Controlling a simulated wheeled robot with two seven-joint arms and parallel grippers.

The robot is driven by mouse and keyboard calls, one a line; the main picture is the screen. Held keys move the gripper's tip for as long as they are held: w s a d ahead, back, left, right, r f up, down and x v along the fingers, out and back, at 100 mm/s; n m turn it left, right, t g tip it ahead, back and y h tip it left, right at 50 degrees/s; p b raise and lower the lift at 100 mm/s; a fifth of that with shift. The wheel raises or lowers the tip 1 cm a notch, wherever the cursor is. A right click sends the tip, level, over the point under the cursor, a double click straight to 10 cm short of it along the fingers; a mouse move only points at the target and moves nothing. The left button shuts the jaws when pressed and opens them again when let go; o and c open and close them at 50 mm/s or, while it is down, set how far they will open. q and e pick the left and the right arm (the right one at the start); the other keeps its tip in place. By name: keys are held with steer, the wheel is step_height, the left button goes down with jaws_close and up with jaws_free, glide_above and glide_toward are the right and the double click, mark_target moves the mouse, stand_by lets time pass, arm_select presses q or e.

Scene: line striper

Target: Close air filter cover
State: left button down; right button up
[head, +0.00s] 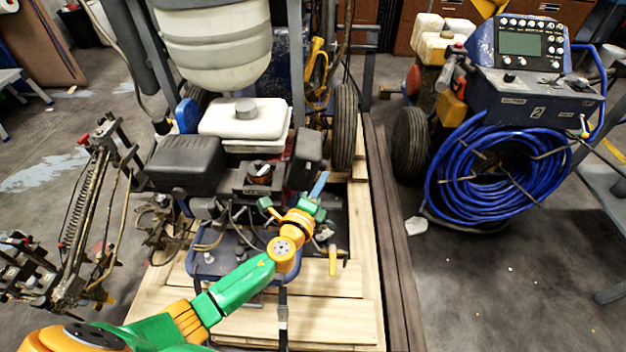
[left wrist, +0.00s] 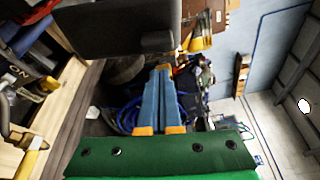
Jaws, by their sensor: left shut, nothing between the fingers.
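An upright black cover-like piece (head: 308,148) stands at the right side of the engine; it appears to be the air filter cover, but I cannot tell how far open it is. A dark panel (left wrist: 115,28) at the top of the left wrist view looks like the same piece, close to the fingers. My left gripper (head: 320,184) is just below and to the right of it in the head view, apparently apart from it. Its blue fingers (left wrist: 161,70) are together, with nothing between them. My right gripper is not in view.
A larger black box (head: 185,160) sits on the engine's left, below the white tank (head: 243,118). A black wheel (head: 345,127) stands behind my gripper. A blue hose coil (head: 490,170) hangs on a machine at right. Wooden pallet boards (head: 355,290) lie below.

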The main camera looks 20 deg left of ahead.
arm_select(q)
steer(key=shift+s+a+r, duration=0.2)
steer(key=shift+a, duration=0.35)
steer(key=shift+s+a+r, duration=0.2)
steer(key=shift+a, duration=0.35)
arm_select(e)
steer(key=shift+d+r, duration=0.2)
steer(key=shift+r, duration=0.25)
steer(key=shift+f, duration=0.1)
